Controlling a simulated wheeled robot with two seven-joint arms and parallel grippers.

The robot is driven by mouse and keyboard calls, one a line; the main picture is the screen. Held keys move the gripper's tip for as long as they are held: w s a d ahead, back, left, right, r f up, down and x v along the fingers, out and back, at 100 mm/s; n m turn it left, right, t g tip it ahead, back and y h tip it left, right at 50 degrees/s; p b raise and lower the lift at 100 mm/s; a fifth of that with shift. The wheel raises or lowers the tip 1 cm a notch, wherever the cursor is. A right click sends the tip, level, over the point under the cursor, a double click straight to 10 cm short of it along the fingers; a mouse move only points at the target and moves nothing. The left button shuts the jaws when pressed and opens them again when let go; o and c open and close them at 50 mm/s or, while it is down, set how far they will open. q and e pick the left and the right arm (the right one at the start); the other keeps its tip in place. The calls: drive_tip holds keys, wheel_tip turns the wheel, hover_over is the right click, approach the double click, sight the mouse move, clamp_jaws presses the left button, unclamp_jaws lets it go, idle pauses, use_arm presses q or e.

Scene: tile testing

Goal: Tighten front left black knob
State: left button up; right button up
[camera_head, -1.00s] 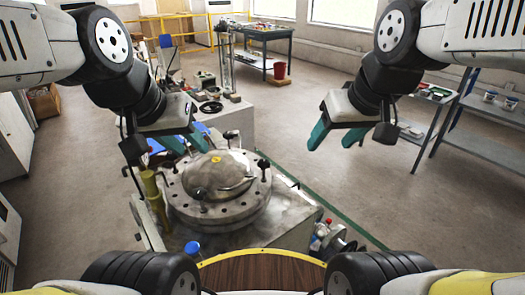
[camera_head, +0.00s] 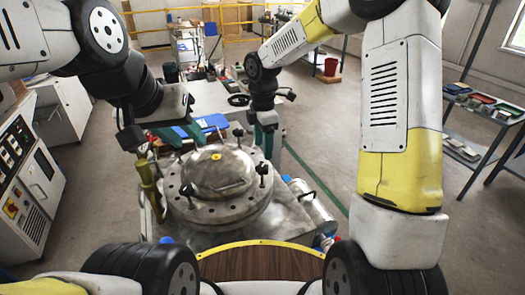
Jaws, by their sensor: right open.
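A round metal flanged lid (camera_head: 218,200) with a domed top sits on the test machine. A front left black knob (camera_head: 187,191) stands on its flange. Other black knobs stand at the right front (camera_head: 262,170) and at the back (camera_head: 238,132). My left gripper (camera_head: 184,134) is above the back left of the lid, its teal fingers apart and empty. My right gripper (camera_head: 265,143) points down at the far right edge of the lid, behind the right front knob. It is open; its fingertips are partly hidden. Neither gripper is at the front left knob.
A yellow-green post (camera_head: 148,185) stands close left of the lid. A metal cylinder (camera_head: 312,205) lies at the right. A control cabinet (camera_head: 25,165) is at left, a shelf with trays (camera_head: 485,108) at right. A red bucket (camera_head: 331,66) is farther back. Floor at right is open.

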sight(262, 166)
drive_tip(key=shift+w+a+f, duration=0.1)
drive_tip(key=shift+a+f, duration=0.05)
drive_tip(key=shift+f, duration=0.65)
wheel_tip(262, 166, down, 7)
drive_tip(key=shift+r, duration=0.15)
clamp_jaws()
